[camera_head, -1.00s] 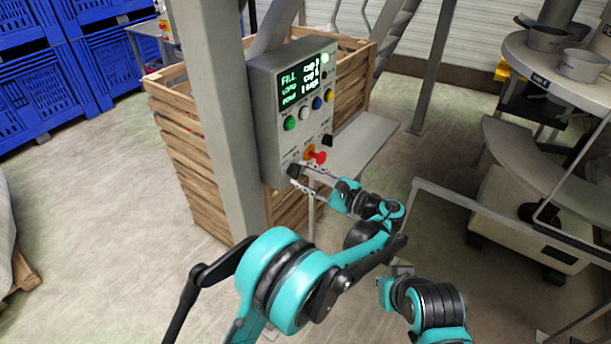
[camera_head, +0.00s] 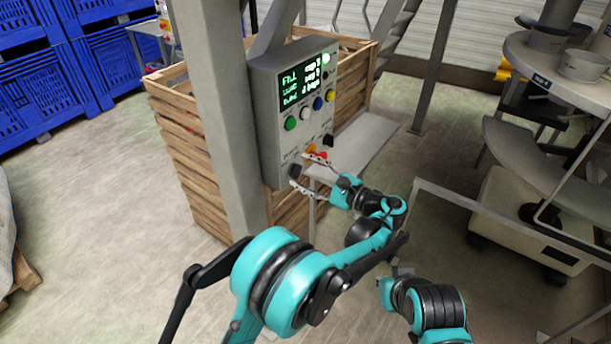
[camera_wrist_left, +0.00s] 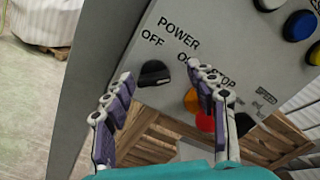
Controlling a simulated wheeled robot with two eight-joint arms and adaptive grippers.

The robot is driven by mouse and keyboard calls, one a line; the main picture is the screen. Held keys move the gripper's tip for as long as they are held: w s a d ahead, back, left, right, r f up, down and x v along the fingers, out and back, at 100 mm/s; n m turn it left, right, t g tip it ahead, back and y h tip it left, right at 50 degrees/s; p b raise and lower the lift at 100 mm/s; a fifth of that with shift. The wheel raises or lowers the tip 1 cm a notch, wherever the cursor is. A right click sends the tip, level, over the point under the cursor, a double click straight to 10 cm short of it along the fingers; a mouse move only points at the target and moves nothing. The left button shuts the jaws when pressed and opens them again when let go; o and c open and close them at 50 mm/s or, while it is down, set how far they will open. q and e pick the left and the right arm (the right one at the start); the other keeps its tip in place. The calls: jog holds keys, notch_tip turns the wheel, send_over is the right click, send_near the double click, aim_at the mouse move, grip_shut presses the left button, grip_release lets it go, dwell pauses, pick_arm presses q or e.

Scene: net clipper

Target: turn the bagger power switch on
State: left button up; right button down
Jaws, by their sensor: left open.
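The bagger control box (camera_head: 266,125) is a grey panel with a lit display and coloured buttons. Its power switch is a black knob (camera_wrist_left: 155,74) under the printed words POWER and OFF in the left wrist view. A second label right of it is partly hidden by a finger. My left gripper (camera_head: 301,169) is open at the lower part of the panel. In the left wrist view its two fingertips (camera_wrist_left: 159,73) stand on either side of the knob, with gaps showing. I cannot tell which label the knob points to. My right gripper is not in view.
A red stop button (camera_wrist_left: 205,121) on a yellow base sits close beside the right finger. Green (camera_head: 290,123), white, blue and yellow buttons are higher on the panel. A grey post (camera_head: 215,110) stands left of the box, and a wooden crate (camera_head: 185,150) is behind.

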pick_arm(q)
notch_tip(320, 180, up, 9)
jog(key=shift+f, duration=0.1)
dwell(0.5)
